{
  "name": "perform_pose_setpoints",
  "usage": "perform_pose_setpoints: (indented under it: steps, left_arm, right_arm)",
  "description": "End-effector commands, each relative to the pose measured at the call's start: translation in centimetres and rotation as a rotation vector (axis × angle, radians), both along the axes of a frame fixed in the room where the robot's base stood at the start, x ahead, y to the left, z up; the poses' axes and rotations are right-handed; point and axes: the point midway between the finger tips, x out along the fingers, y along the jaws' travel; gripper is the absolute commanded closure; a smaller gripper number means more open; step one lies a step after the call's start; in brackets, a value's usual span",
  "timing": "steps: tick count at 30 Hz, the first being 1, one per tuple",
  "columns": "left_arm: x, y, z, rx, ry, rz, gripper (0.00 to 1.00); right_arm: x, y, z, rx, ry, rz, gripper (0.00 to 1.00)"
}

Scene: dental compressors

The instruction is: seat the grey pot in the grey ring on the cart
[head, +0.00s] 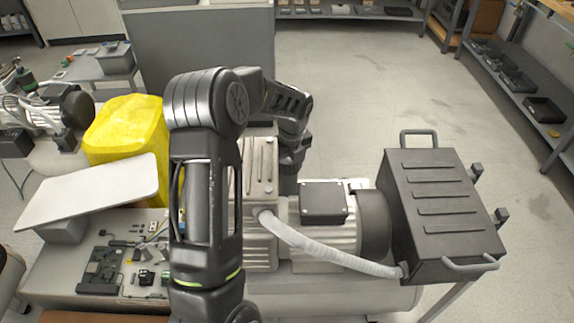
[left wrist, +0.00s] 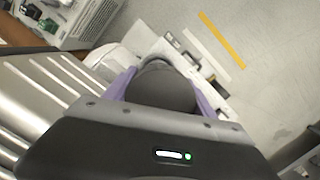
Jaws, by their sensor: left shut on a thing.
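In the left wrist view, my left gripper (left wrist: 163,88) has its purple fingers on both sides of a dark grey rounded pot (left wrist: 162,92) and is shut on it. A curved grey rim shows at the pot's far end; I cannot tell whether it is the pot's own edge or the grey ring. In the head view, my left arm bends over the compressor and its far end goes down behind the machine. The fingers and pot are hidden there. The ring and cart cannot be made out clearly. My right gripper is not in view.
The compressor has a ribbed motor (head: 325,245), a pale hose (head: 325,250) and a black box (head: 440,210) at the right. A yellow container (head: 125,130) and a white panel (head: 95,192) stand left of my arm. Open floor (head: 390,90) lies beyond; shelves line the right.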

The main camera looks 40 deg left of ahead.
Motion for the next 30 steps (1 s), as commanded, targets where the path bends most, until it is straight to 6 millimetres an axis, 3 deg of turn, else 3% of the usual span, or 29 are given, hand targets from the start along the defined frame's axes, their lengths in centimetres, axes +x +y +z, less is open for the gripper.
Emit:
perform_pose_setpoints:
  steps: [14, 15, 18, 30]
  left_arm:
    - [0.04, 0.03, -0.94, 0.001, -0.001, 0.000, 1.00]
    - [0.04, 0.03, -0.85, 0.001, -0.001, 0.000, 0.33]
    - [0.04, 0.02, -0.85, 0.001, -0.001, 0.000, 0.27]
    - [-0.05, -0.09, 0.01, 0.000, 0.000, 0.000, 0.27]
  right_arm:
    - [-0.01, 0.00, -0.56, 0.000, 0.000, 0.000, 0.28]
    - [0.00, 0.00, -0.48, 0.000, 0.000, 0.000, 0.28]
    - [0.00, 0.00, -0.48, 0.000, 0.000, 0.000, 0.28]
    - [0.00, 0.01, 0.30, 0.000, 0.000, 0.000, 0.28]
